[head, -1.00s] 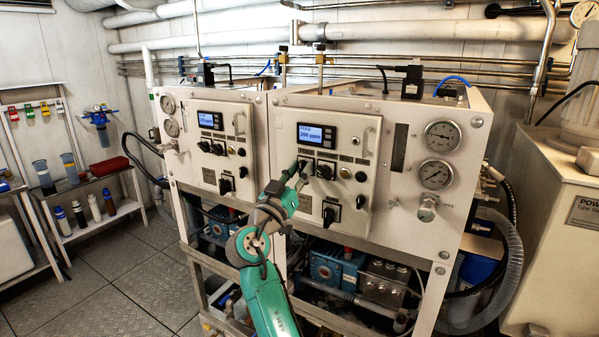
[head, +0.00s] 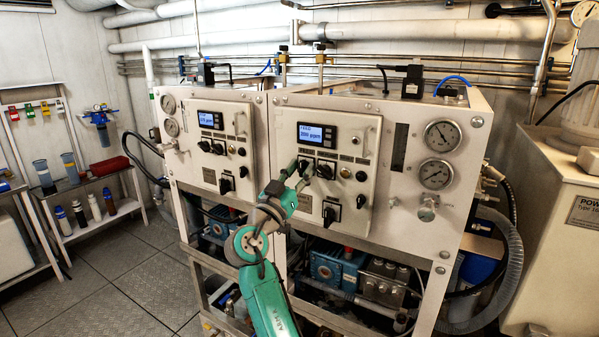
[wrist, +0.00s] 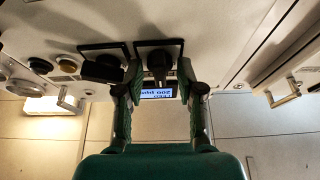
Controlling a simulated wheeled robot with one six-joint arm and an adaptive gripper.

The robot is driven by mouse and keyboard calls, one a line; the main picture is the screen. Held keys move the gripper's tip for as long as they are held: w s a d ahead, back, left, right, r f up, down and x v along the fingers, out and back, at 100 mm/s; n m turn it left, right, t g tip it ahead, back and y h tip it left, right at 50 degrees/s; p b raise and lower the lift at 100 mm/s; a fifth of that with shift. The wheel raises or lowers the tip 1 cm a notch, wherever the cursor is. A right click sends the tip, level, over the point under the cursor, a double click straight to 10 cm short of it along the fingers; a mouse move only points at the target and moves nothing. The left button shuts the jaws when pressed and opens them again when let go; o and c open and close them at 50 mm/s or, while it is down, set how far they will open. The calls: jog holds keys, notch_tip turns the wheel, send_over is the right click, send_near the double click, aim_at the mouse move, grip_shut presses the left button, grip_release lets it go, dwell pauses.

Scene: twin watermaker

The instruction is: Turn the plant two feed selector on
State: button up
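The right-hand white panel (head: 290,128) has a lit display (head: 316,134) and, below it, two black selector knobs side by side. My gripper (head: 300,172) is at the left one, which it largely hides in the head view. In the wrist view, which is upside down, my gripper's (wrist: 159,76) two green fingers stand on either side of that black knob (wrist: 158,65). Gaps seem to show between knob and fingers. Its handle looks upright there. The neighbouring knob (wrist: 103,70) lies just outside one finger. Which knob is the feed selector cannot be read.
A larger black rotary switch (head: 330,214) sits lower on the same panel, close to my arm. A panel handle (head: 367,140) sticks out at the right. A similar panel (head: 207,165) stands to the left. Gauges (head: 442,136) are at the far right.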

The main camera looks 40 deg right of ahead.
jog(key=v, duration=1.2)
jog(key=shift+g, duration=0.3)
